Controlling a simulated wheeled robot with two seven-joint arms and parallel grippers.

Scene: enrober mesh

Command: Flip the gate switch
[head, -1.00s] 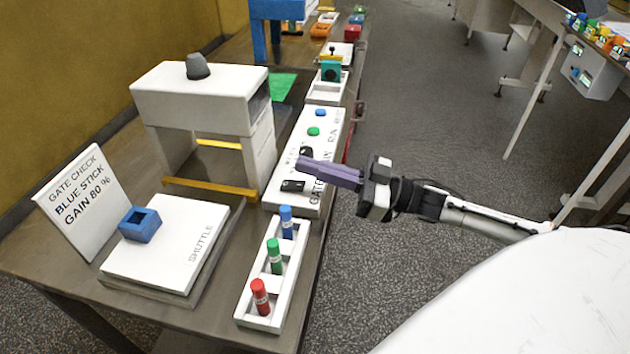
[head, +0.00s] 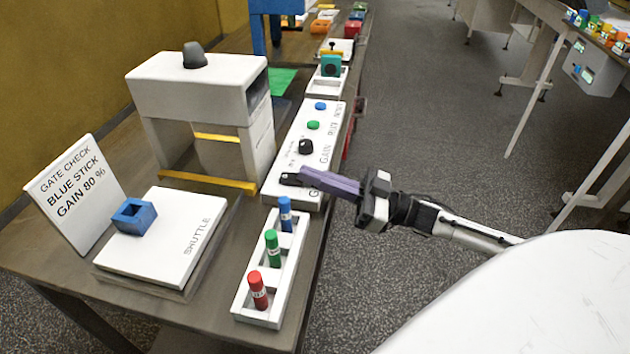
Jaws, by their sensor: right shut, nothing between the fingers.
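The white control panel (head: 279,200) carries a black switch (head: 289,180) at its near end, by a label that my fingers partly cover. My right gripper (head: 307,178) has long purple fingers that are shut and empty. Their tips are at the right side of the switch, overlapping its edge in the picture. I cannot tell whether they touch it. My left gripper is not in view.
A black gain knob (head: 306,146), a green button (head: 313,125) and a blue button (head: 321,106) are farther along the panel. A rack (head: 240,311) of red, green and blue sticks stands nearer. The white gate (head: 190,92) and shuttle plate (head: 160,240) are left.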

